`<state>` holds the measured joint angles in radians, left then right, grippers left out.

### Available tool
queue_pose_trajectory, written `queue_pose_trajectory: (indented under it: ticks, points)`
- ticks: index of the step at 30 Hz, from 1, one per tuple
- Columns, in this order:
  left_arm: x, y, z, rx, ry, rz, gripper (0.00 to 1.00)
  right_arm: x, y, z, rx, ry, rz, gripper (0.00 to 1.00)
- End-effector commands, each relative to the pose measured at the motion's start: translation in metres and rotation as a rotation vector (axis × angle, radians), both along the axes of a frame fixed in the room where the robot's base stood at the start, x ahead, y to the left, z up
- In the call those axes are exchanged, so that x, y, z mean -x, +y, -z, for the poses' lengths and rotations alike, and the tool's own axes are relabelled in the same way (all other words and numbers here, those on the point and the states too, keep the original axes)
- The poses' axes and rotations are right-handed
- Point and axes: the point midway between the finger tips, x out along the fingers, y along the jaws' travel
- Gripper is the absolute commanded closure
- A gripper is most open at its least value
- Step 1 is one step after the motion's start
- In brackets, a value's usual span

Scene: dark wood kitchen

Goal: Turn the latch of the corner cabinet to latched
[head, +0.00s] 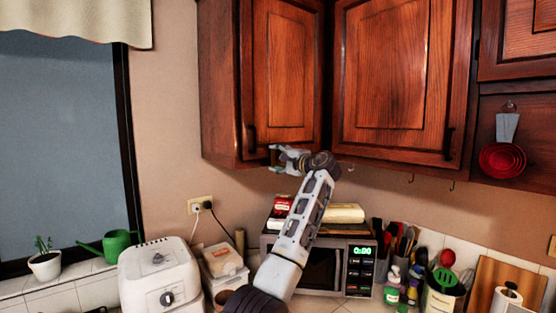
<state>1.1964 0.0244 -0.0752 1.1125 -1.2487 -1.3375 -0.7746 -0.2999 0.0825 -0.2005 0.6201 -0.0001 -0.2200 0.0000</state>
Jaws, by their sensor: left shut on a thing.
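The dark wood corner cabinet (285,75) hangs on the wall at upper centre, with its door closed. My left gripper (278,158) is at the lower edge of this door, right of its dark pull handle (251,138). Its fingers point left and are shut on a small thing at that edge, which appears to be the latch. The fingers hide the latch, so its turn cannot be told. My right gripper is not in view.
A second wall cabinet (395,75) adjoins on the right, with small hooks under it. Below stand a microwave (325,268) with boxes on top, a white appliance (160,275) and several utensils. Red measuring cups (502,160) hang at right. The wall left of the cabinet is clear.

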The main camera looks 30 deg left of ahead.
Motion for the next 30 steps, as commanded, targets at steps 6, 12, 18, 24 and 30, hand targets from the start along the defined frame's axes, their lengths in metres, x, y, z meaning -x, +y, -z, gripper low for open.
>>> queue_pose_trajectory:
  ticks: [6, 12, 18, 24, 30]
  points:
    - [0.0, 0.0, 0.0, -0.001, 0.003, 0.001, 0.65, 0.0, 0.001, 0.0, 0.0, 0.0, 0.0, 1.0]
    - [0.0, 0.0, 0.0, -0.001, 0.002, 0.001, 0.2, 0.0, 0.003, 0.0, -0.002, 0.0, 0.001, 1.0]
    - [0.0, 0.0, 0.0, 0.0, 0.001, 0.0, 0.2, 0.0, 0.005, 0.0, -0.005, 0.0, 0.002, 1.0]
    - [0.0, -0.001, 0.0, 0.0, 0.0, 0.0, 0.2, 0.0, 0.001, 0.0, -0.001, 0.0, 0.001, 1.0]
    - [0.004, -0.011, 0.001, 0.0, 0.001, 0.001, 0.2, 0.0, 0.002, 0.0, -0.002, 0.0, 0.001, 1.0]
